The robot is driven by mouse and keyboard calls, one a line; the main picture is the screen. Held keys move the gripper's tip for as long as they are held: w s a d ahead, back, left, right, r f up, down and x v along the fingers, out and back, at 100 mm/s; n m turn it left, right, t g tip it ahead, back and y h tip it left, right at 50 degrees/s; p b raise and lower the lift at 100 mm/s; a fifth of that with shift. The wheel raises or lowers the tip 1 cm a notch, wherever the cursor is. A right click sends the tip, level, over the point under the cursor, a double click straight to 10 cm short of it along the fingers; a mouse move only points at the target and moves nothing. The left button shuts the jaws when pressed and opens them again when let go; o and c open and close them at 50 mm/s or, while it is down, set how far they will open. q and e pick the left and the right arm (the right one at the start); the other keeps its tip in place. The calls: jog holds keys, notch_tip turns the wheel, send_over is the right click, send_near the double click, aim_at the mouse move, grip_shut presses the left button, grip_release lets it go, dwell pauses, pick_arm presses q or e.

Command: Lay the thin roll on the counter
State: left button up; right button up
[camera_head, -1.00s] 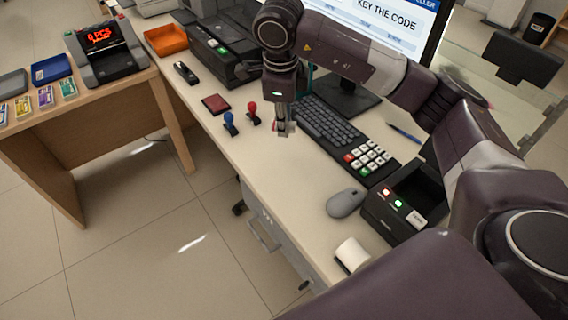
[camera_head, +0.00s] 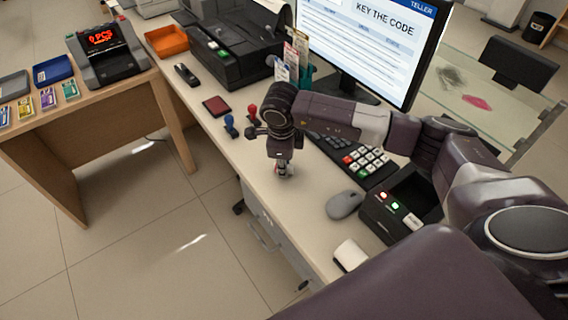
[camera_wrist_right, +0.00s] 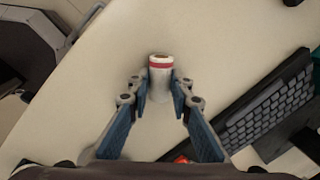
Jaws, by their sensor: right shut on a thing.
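The thin roll (camera_wrist_right: 160,80), white with a red band near its top end, is between the fingertips of my right gripper (camera_wrist_right: 160,88) in the wrist view. The gripper is shut on it. In the head view my right gripper (camera_head: 284,168) points down over the counter (camera_head: 290,215), left of the grey mouse, and mostly hides the roll. The roll's end faces the wrist camera. I cannot tell whether its lower end touches the counter. My left gripper is not in view.
The mouse (camera_head: 344,204), an open black printer (camera_head: 398,200) and the keypad (camera_head: 362,160) are to the right. Blue (camera_head: 230,126) and red stamps (camera_head: 252,112) stand behind left. Counter around the gripper is clear.

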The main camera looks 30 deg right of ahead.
jog(key=shift+f, duration=0.15)
jog(key=o, duration=0.5)
jog(key=shift+o, duration=0.2)
jog(key=shift+r, duration=0.35)
notch_tip(320, 180, up, 12)
jog(key=s+a+b, duration=0.1)
jog(key=b, duration=0.1)
jog(key=shift+s+a+f, duration=0.15)
jog(key=shift+s+f, duration=0.05)
jog(key=shift+s, duration=0.2)
